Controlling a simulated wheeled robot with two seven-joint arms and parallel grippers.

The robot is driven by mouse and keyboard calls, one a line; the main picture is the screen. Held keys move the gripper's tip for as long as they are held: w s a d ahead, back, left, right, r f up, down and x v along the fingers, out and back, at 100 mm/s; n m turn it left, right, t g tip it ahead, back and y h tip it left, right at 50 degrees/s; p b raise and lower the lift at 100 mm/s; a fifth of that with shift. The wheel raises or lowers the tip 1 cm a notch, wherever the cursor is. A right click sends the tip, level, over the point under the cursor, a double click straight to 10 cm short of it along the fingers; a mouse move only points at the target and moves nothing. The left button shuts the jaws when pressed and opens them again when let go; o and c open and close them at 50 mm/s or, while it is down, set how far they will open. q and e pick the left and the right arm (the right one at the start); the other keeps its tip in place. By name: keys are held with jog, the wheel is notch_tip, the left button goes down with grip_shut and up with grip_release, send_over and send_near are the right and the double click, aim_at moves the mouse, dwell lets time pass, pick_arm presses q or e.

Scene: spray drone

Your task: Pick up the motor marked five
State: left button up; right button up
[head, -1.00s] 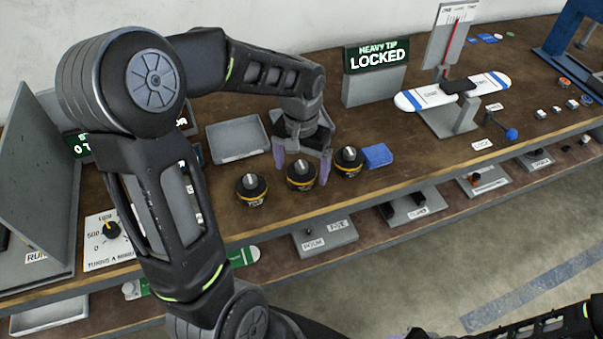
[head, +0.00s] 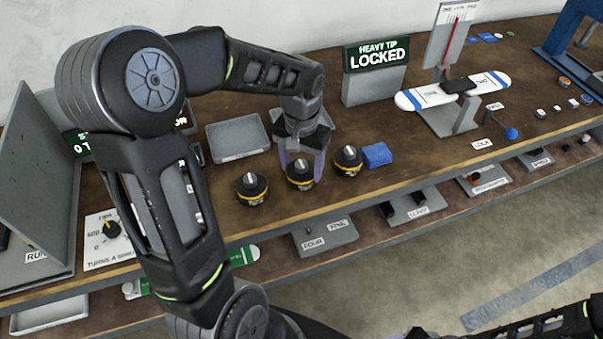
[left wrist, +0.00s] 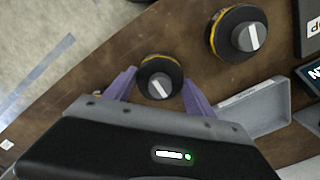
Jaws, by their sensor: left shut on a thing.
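Three black motors with yellow bands and silver shafts stand in a row on the bench: a left motor (head: 251,188), a middle motor (head: 300,174) and a right motor (head: 348,161). Their markings are too small to read, so I cannot tell which is five. My left gripper (head: 301,167) points down with its purple fingers shut on the sides of the middle motor, which stands upright on the bench. The left wrist view shows this motor (left wrist: 158,78) between the fingers and the left motor (left wrist: 239,34) beyond.
A grey tray (head: 238,138) lies behind the row. A sign reading "HEAVY TIP LOCKED" (head: 376,56) and a balance beam (head: 425,96) stand further right. The bench in front of the motors is clear.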

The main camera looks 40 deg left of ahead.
pick_arm(q)
grip_shut()
jog(key=shift+r, duration=0.1)
dwell(0.4)
notch_tip(320, 180, up, 10)
jog(key=shift+b, duration=0.35)
dwell(0.5)
